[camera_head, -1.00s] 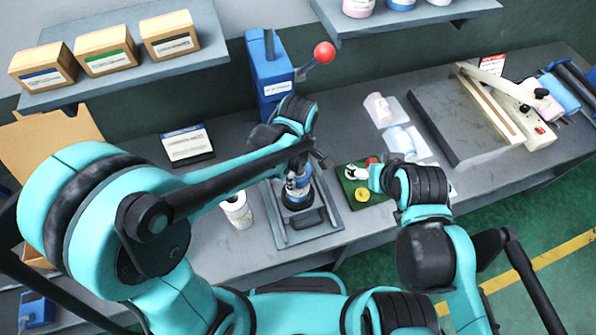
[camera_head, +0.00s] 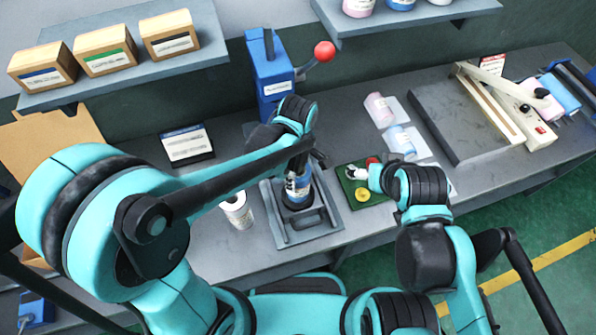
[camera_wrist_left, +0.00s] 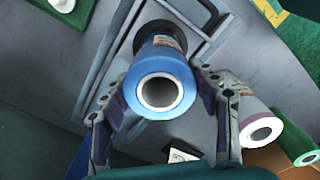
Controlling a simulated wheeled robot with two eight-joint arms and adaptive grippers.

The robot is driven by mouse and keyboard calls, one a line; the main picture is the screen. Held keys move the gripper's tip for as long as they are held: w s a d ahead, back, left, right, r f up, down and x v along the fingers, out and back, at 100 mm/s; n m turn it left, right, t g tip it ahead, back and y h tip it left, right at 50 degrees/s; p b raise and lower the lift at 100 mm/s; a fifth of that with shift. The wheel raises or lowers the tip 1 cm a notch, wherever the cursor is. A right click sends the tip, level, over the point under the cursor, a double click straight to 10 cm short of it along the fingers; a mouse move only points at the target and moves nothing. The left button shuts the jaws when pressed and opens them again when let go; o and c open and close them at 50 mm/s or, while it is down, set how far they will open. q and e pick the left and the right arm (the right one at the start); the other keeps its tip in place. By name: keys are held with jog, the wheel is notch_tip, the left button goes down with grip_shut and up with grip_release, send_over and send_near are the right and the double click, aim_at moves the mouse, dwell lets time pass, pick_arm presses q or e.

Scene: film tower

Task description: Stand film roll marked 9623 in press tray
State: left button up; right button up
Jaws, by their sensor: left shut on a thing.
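My left gripper (camera_head: 298,165) is shut on a blue film roll (camera_head: 298,188) with a white label. The roll stands about upright over the dark round seat in the grey press tray (camera_head: 325,230). In the left wrist view, the fingers (camera_wrist_left: 163,108) flank the blue roll (camera_wrist_left: 150,112), whose open white core faces the camera. Its far end is at the dark seat of the tray (camera_wrist_left: 108,72); I cannot tell whether it rests there. The label's number is too small to read. My right gripper (camera_head: 366,180) is by the green board, its jaws mostly hidden.
A white roll (camera_head: 237,212) stands left of the tray, close beside the held roll in the left wrist view (camera_wrist_left: 262,130). A green roll (camera_wrist_left: 308,157) lies beyond it. The blue press (camera_head: 270,80) with a red-knobbed lever stands behind. The green board (camera_head: 380,195) carries small parts.

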pick_arm(q)
jog(key=shift+f+b, duration=1.65)
jog(key=shift+f, duration=0.25)
jog(key=o, duration=2)
jog(key=shift+c, duration=0.2)
notch_tip(320, 180, up, 12)
